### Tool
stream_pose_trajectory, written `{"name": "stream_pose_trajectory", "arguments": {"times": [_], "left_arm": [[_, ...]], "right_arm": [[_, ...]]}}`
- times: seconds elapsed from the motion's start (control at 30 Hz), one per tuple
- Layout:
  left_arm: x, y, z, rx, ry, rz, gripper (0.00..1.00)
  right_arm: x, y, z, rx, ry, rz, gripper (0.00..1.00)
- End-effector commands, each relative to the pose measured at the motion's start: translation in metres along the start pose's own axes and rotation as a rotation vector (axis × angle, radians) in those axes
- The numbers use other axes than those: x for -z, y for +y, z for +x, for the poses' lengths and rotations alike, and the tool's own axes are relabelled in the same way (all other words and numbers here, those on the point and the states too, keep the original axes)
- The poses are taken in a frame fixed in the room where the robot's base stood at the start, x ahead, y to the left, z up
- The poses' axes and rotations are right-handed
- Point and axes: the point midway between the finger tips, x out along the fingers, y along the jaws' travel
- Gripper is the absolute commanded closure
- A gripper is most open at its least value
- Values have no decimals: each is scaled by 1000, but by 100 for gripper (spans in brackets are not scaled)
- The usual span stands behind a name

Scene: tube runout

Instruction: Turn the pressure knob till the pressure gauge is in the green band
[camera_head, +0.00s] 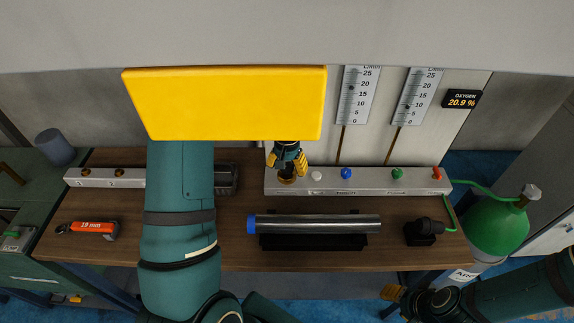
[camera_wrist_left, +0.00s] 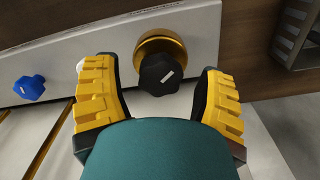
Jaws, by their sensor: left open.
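A black knob (camera_wrist_left: 159,74) with a white mark sits on a round brass base (camera_wrist_left: 176,42) on the pale manifold (camera_head: 330,187). I take it for the pressure knob; in the head view the brass base shows under my gripper. My left gripper (camera_head: 287,164) is open, with a yellow finger on either side of the knob in the left wrist view. The fingers look apart from it. No pressure gauge or green band is visible; a large yellow slab (camera_head: 230,103) hides part of the backboard. My right gripper (camera_head: 394,293) is low at the right, its fingers unclear.
White, blue (camera_head: 346,173), green (camera_head: 397,174) and red (camera_head: 437,173) controls line the manifold. Two flow scales (camera_head: 357,95) and an oxygen display (camera_head: 461,99) stand behind. A metal tube (camera_head: 318,224) lies on a black cradle.

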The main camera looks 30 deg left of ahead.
Motion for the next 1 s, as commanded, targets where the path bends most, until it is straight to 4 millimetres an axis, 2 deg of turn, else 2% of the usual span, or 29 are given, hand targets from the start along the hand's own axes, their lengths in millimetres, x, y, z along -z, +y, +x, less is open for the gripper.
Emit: {"name": "stream_pose_trajectory", "arguments": {"times": [0.23, 0.8, 1.0], "left_arm": [[0, 0, -8, 0, 2, -1, 29], [0, 0, -59, 0, 2, -2, 29], [0, 0, -61, 0, 1, -2, 29]], "right_arm": [[0, -2, -5, 0, 0, 0, 53], [4, -12, -33, 0, 0, 0, 53], [4, -12, -33, 0, 0, 0, 53]]}}
